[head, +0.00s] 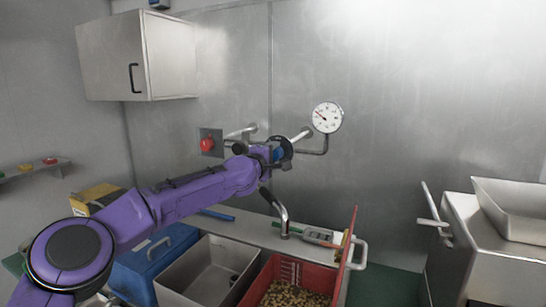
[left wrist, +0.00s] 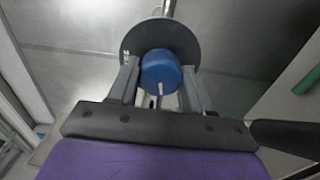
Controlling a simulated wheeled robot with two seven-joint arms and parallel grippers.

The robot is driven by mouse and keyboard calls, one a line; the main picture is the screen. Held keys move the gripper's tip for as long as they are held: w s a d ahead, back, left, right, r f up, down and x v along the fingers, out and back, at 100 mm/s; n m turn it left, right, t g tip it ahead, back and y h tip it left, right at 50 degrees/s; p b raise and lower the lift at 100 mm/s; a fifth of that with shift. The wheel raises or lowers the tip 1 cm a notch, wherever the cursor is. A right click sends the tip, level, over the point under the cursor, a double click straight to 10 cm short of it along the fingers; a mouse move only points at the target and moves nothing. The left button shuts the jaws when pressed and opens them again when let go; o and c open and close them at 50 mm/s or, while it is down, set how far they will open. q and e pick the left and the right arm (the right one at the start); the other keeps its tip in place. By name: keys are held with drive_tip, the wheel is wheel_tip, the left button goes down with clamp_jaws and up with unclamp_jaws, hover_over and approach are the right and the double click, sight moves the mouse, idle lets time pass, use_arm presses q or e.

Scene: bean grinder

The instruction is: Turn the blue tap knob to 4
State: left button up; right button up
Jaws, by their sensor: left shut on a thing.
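The blue tap knob (left wrist: 160,72) sits between the two fingers of my left gripper (left wrist: 158,84) in the left wrist view, with a dark round disc (left wrist: 130,42) behind it. My left gripper is shut on the knob. In the head view, my purple left arm reaches to the wall pipes, and its gripper (head: 277,154) covers most of the blue knob. A round white gauge (head: 327,117) with a red needle is on the wall above right of the gripper. Its numbers are too small to read. My right gripper is not in view.
A red knob (head: 207,145) is on a wall plate left of the gripper. A grey bin (head: 205,270), a red crate (head: 345,250) with beans and a blue box (head: 150,262) stand below my arm. A metal machine (head: 480,240) is at right.

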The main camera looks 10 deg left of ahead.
use_arm(q)
drive_tip(key=n+b, duration=0.2)
drive_tip(key=n, duration=1)
drive_tip(key=shift+f, duration=0.2)
idle(0.5)
drive_tip(key=o, duration=1)
drive_tip(key=shift+o, duration=0.2)
drive_tip(key=s+a+b, duration=0.2)
drive_tip(key=s+b, duration=0.4)
drive_tip(key=s, duration=0.4)
drive_tip(key=shift+s+b, duration=0.15)
drive_tip(key=shift+b, duration=0.2)
